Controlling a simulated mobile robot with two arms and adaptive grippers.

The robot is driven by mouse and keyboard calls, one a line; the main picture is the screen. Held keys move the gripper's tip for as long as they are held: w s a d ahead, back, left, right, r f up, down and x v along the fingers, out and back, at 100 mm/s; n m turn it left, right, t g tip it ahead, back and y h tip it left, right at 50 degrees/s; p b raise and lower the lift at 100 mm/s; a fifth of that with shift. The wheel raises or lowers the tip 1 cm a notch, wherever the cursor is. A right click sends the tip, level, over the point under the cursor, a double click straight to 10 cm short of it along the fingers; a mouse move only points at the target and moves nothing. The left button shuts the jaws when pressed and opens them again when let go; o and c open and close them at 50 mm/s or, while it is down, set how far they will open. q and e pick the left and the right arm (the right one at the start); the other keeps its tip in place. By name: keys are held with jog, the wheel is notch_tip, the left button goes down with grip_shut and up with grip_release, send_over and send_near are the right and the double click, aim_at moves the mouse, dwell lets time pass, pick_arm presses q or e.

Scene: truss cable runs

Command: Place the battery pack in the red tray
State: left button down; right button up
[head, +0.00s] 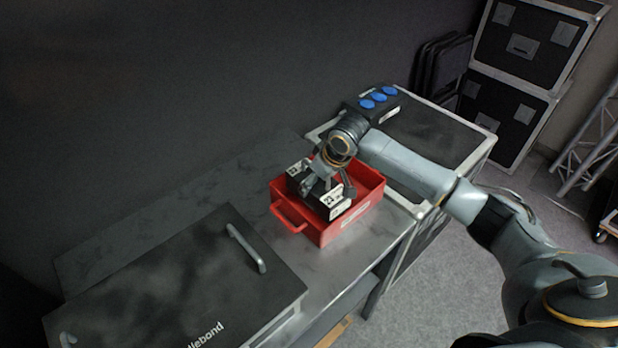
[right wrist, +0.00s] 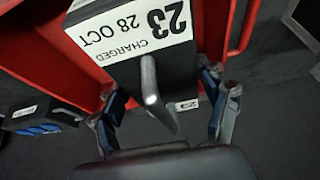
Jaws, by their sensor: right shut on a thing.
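The battery pack (head: 338,206) is a dark block with white labels reading 23; its label (right wrist: 130,27) fills the top of the right wrist view and also reads "28 OCT CHARGED". My right gripper (head: 325,184) is shut on the pack, its fingers either side of the grey handle (right wrist: 154,92). The pack is within the outline of the red tray (head: 300,234); I cannot tell whether it rests on the floor. The red tray stands on the grey bench, and its wall shows in the right wrist view (right wrist: 48,62). My left gripper is out of view.
A black lidded case (head: 170,285) with grey handles lies on the bench to the left. A black box with blue sockets (head: 372,103) sits on a flight case (head: 445,137) behind the tray. Stacked cases (head: 520,60) and a truss (head: 595,140) stand at right.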

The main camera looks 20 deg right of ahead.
aim_at(320, 190)
jog(key=shift+w+d+f, duration=0.4)
jog(key=shift+d+f, duration=0.1)
jog(key=shift+f, duration=0.1)
notch_tip(320, 190, down, 3)
jog(key=shift+r+p, duration=0.15)
jog(key=shift+p, duration=0.4)
jog(key=shift+f, duration=0.25)
jog(key=shift+f, duration=0.1)
jog(key=o, duration=1.8)
jog(key=shift+s+f, duration=0.1)
jog(key=shift+s, duration=0.05)
jog(key=b+v, duration=0.1)
jog(key=v, duration=1.1)
jog(key=shift+d, duration=0.1)
